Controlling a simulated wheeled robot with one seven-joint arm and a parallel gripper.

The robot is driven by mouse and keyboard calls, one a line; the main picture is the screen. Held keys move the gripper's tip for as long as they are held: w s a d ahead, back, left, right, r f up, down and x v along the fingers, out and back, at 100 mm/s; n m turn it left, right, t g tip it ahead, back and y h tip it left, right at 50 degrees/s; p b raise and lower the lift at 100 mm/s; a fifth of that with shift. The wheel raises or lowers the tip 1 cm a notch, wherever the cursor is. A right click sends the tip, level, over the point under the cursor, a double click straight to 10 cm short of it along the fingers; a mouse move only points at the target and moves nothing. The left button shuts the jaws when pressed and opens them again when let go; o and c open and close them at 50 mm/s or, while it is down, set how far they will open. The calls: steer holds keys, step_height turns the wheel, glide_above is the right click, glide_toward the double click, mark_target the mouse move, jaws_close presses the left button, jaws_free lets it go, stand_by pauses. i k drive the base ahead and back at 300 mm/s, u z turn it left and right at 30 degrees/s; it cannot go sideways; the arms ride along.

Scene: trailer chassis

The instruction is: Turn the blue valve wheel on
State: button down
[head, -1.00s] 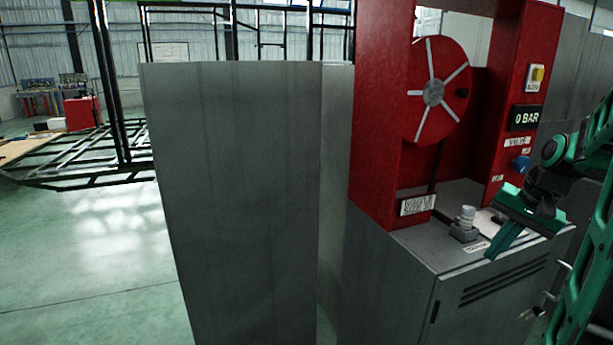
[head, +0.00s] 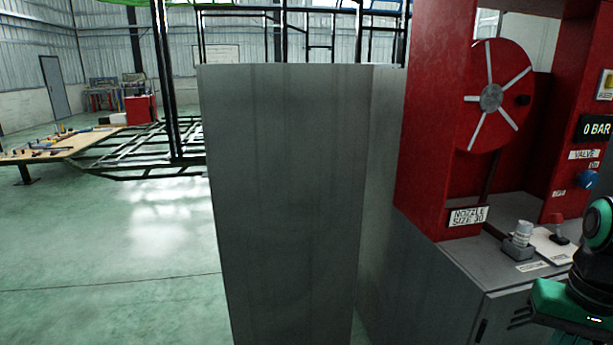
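The blue valve wheel (head: 587,180) is on the red panel at the far right of the head view, below the label "VALVE" and the display reading "0 BAR". Labels for its positions sit near it, and part of it is close to the picture edge. My green and black arm end (head: 580,290) is at the lower right, below the wheel and apart from it in the picture. The fingers are cut off or hidden, so I cannot see whether my gripper is open or shut.
A red reel (head: 491,97) with spokes is on the red frame. A nozzle in a holder (head: 519,242) and a red-topped lever (head: 559,230) stand on the grey cabinet. A tall grey panel (head: 285,200) blocks the middle. Open floor (head: 110,260) lies left.

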mark_target(587, 179)
steer(key=z, duration=1.4)
steer(key=k, duration=1)
steer(key=z, duration=0.8)
steer(key=i, duration=1.4)
steer(key=u, duration=0.7)
